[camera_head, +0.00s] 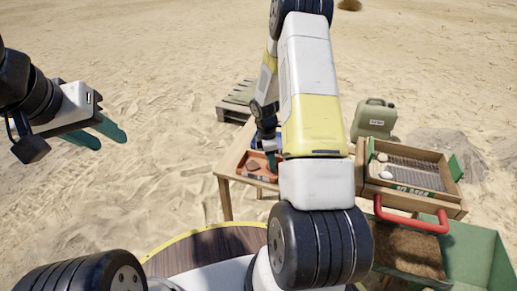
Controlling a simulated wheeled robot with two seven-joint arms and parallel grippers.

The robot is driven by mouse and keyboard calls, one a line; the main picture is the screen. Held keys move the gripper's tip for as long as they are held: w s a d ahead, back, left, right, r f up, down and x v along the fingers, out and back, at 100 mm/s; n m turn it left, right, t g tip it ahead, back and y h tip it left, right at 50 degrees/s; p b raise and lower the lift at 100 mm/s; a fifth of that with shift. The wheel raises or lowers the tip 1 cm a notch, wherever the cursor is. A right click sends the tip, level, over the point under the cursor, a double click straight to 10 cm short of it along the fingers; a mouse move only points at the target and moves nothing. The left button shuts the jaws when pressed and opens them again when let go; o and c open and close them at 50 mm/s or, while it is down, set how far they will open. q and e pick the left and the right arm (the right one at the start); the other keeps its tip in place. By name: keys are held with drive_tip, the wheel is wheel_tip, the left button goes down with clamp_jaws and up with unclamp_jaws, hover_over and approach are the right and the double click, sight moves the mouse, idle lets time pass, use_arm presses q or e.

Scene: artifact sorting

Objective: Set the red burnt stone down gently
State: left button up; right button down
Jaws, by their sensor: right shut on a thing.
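My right gripper (271,160) points down over the orange tray (262,177) on the small wooden table (228,163). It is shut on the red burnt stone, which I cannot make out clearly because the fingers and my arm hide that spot. A small dark reddish-brown lump (252,165) shows in the tray just left of the fingers. I cannot tell whether the held stone touches the tray. My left gripper (100,132) is empty in the air at the left, far from the table, with its teal fingers apart.
Right of my arm stands a wooden sieve box (455,211) with a mesh, a pale stone (386,174) and a red handle (412,222). A green bin (478,246) with soil is below it. A green jerrycan (374,119) and a pallet (238,97) stand behind. Open sand lies left.

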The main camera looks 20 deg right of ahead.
drive_tip(key=shift+f, duration=0.75)
drive_tip(key=shift+f, duration=0.1)
drive_tip(key=c, duration=0.9)
unclamp_jaws()
